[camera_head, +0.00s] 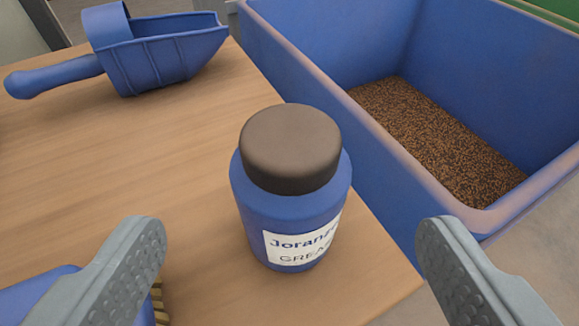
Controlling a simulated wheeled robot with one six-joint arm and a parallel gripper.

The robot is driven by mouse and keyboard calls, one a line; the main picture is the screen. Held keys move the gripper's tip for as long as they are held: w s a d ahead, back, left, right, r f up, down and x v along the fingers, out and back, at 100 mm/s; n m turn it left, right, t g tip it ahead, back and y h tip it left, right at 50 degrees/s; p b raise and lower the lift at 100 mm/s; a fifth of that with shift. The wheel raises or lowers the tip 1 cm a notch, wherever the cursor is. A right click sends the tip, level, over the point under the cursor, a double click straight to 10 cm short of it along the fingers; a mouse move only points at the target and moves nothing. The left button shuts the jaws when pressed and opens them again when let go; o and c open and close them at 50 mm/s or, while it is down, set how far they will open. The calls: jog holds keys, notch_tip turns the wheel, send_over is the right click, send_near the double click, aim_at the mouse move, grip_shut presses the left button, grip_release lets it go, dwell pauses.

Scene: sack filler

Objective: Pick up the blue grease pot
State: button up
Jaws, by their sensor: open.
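The blue grease pot (290,205) stands upright on the wooden table near its right edge, in the middle of the view. It has a dark brown lid and a white label with the partly visible words "Joran" and "GREA". My gripper (292,245) is open, with one grey finger at the lower left and the other at the lower right. The pot lies between and beyond the two fingertips in the picture. Neither finger appears to touch it, and nothing is held.
A blue scoop (150,55) lies on the table (130,150) at the back left. A blue brush (60,290) with tan bristles is partly hidden behind the left finger. A large blue bin (360,120) holding brown grain stands close beyond the table's right edge.

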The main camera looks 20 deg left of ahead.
aim_at(291, 193)
jog(key=shift+x, duration=2.3)
jog(key=shift+f+x, duration=0.2)
jog(key=shift+x, duration=2.35)
jog(key=shift+s, duration=0.1)
jog(key=c, duration=1.3)
jog(key=shift+o, duration=0.2)
jog(key=shift+r, duration=0.1)
jog(key=shift+r, duration=4.9)
